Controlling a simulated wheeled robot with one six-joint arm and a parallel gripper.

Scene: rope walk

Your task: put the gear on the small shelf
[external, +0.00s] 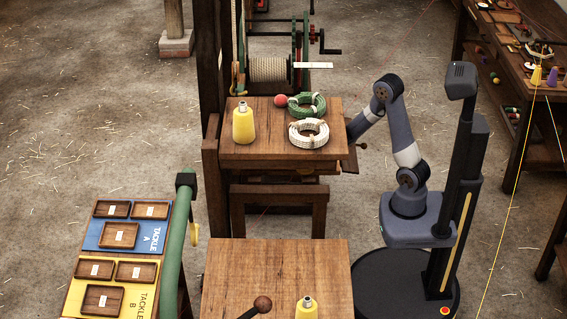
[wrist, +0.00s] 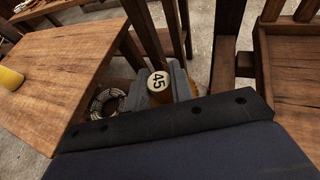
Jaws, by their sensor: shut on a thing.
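In the wrist view my gripper (wrist: 165,77) is shut on a short round thing with a pale face marked 45 (wrist: 158,82), with a yellow-brown side. Its grey fingers are on either side of it. I cannot tell whether this is the gear, and no toothed wheel is clear in either view. In the external view my arm bends down at the right edge of the middle wooden table; the gripper there is mostly hidden. I cannot identify the small shelf for sure; a rimmed wooden surface (wrist: 259,60) lies at the right of the wrist view.
The middle table (external: 240,153) holds a yellow bottle (external: 243,125), a red ball (external: 281,101), a green coil (external: 307,105) and a white coil (external: 309,133). A front table (external: 235,275) and a board with small trays (external: 88,250) stand nearer. Wooden posts crowd the gripper.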

